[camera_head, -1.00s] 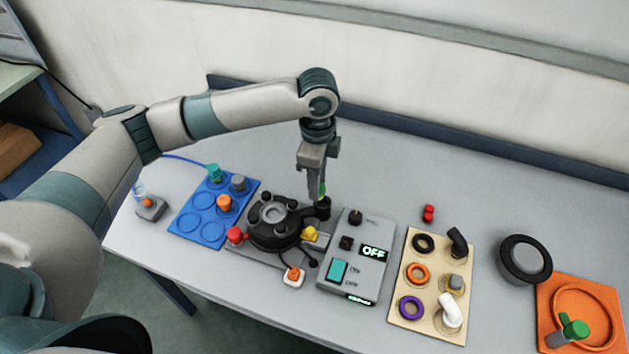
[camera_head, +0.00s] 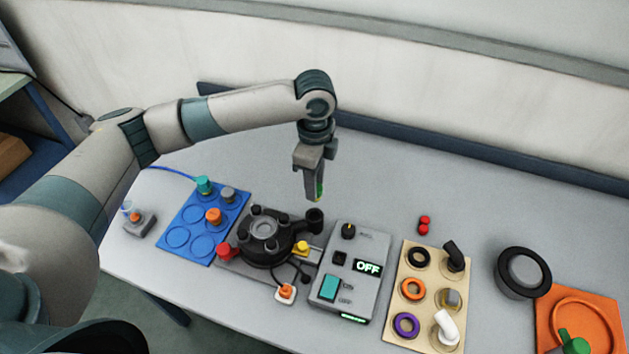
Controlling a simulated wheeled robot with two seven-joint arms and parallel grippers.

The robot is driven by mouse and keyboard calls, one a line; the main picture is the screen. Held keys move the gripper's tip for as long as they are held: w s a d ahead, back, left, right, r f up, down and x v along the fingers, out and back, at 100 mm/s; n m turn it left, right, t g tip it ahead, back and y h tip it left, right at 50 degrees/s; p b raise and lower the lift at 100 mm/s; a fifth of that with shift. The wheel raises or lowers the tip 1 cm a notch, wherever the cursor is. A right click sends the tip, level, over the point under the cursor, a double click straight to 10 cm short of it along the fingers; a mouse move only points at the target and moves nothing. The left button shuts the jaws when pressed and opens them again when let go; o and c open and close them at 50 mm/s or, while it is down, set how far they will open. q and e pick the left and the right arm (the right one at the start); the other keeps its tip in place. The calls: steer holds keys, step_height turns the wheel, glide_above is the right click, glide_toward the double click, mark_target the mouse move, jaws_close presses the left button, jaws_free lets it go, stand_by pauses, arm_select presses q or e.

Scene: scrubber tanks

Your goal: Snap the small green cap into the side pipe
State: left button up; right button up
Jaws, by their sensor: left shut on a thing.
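My left gripper (camera_head: 317,197) points down over the table and is shut on the small green cap (camera_head: 320,189). Only a thin strip of the cap shows between the fingers. The side pipe (camera_head: 315,217) is a short black upright tube at the right of the round black tank unit (camera_head: 262,238). The gripper tips and the cap appear just above the pipe's mouth, with a small gap in the picture. I cannot tell whether they line up in depth. My right gripper is not in view.
A grey control box (camera_head: 349,272) reading OFF stands right of the tank. A blue tray (camera_head: 188,256) lies left, a beige board (camera_head: 431,285) with rings and elbows right. Farther right are a black ring (camera_head: 523,272) and an orange tray (camera_head: 546,313). The table behind is clear.

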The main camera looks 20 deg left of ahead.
arm_select(q)
steer(key=shift+f+b, duration=0.55)
steer(key=shift+f, duration=0.05)
step_height(320, 180, down, 3)
steer(key=b, duration=0.3)
steer(key=shift+b, duration=0.3)
steer(key=shift+f, duration=0.6)
steer(key=shift+f+p, duration=0.15)
steer(key=shift+p, duration=0.55)
steer(key=shift+f, duration=0.55)
steer(key=shift+f+p, duration=0.4)
steer(key=shift+p, duration=0.15)
stand_by(0.6)
steer(key=shift+f+p, duration=0.2)
steer(key=shift+p, duration=0.15)
